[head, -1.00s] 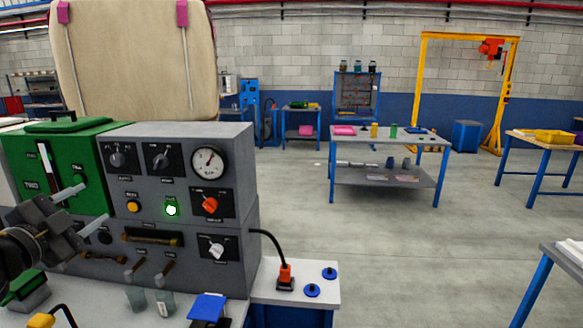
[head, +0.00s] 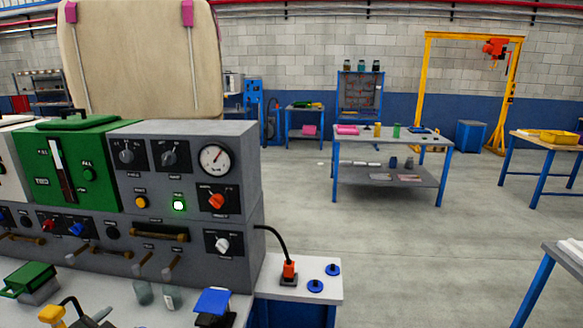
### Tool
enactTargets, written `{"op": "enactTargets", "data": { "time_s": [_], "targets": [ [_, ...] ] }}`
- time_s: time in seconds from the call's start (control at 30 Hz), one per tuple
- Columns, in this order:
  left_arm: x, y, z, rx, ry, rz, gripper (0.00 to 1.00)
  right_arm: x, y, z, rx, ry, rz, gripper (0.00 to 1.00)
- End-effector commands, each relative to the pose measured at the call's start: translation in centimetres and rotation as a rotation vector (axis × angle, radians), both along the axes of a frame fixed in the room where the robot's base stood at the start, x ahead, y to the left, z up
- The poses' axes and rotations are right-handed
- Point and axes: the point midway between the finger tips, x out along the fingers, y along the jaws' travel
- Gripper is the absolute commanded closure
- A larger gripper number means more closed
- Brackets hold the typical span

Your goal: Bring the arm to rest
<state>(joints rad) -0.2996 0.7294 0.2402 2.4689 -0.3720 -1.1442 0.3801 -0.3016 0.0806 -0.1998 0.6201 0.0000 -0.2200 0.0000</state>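My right gripper is not in view. The grey control panel (head: 187,142) has a gauge (head: 216,158), an orange knob (head: 217,200), an amber button (head: 141,202) and a lit green button (head: 179,205).
A green unit (head: 107,139) adjoins the panel. On the bench are a green-topped block (head: 31,277), small glass jars (head: 172,299), a blue-lidded item (head: 212,302) and an orange plug (head: 289,270). Open floor (head: 400,255) lies to the right, with a blue-legged table (head: 400,146) beyond.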

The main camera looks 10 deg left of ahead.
Motion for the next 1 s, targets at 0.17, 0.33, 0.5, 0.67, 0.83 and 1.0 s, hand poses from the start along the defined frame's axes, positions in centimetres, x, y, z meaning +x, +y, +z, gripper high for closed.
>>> {"op": "enactTargets", "data": {
  "time_s": [0.17, 0.33, 0.5, 0.67, 0.83, 1.0],
  "targets": [
    [-7.0, -5.8, -10.9, -0.197, 0.281, 0.112, 0.43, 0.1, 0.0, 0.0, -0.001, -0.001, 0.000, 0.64],
    [-12.6, -11.3, -16.1, -0.327, 0.488, 0.160, 0.43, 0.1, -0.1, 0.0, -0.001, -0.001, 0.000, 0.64],
    [-17.1, -16.3, -18.9, -0.437, 0.654, 0.176, 0.43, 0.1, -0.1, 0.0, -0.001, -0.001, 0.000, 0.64],
    [-19.3, -19.5, -21.6, -0.500, 0.762, 0.180, 0.43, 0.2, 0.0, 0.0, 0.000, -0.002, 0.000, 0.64],
    [-18.2, -19.5, -27.6, -0.491, 0.785, 0.183, 0.43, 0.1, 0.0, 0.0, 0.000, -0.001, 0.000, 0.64],
    [-18.0, -19.5, -34.9, -0.484, 0.810, 0.190, 0.43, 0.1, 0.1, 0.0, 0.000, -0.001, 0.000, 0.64]
  ]
}}
